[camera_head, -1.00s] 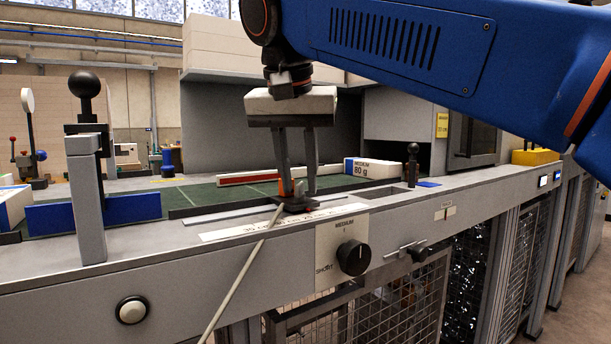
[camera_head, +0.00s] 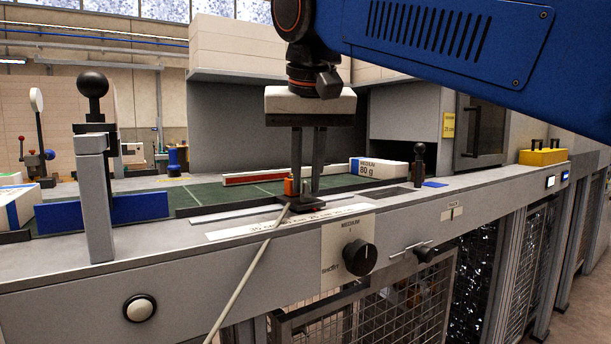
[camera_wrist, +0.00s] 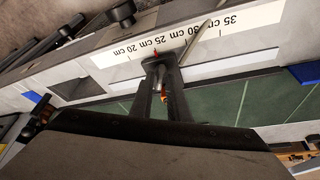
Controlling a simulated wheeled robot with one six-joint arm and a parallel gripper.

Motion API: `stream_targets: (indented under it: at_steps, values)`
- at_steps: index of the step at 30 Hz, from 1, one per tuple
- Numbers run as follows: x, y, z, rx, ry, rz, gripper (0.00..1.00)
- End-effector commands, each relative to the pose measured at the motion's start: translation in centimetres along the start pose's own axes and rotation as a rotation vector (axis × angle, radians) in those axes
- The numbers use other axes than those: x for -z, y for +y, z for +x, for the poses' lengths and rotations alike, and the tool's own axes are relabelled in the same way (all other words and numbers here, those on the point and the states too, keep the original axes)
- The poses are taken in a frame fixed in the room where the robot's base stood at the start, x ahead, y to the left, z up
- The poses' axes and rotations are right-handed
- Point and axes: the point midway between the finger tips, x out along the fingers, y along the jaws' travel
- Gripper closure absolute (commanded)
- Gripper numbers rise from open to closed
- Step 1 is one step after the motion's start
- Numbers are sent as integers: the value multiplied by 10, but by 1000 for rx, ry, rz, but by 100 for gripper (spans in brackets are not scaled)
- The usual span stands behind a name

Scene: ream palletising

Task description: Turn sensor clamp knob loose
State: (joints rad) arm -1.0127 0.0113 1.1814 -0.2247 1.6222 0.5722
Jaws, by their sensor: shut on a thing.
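The sensor clamp (camera_head: 300,206) is a small dark block with an orange sensor (camera_head: 290,187) on it. It sits on the machine's front rail beside the centimetre scale (camera_head: 290,221), and a pale cable runs down from it. My gripper (camera_head: 304,192) points down at the clamp, its two dark fingers reaching it. In the wrist view my fingertips (camera_wrist: 160,62) close together near the 25 cm mark, with bits of red and orange showing between them. The clamp's knob is hidden between the fingertips.
A paper ream (camera_head: 378,171) lies on the green bed behind. A black selector dial (camera_head: 360,257) is on the front panel. A black-knobbed post (camera_head: 419,165) stands to the right, and a grey post (camera_head: 96,200) to the left.

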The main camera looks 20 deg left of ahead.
Motion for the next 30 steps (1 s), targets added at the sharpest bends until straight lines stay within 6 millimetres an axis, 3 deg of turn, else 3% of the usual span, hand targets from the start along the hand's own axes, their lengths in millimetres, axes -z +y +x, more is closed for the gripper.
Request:
stream_targets:
  at_steps: [30]
  values:
    - [4,7,2,364,0,-877,100]
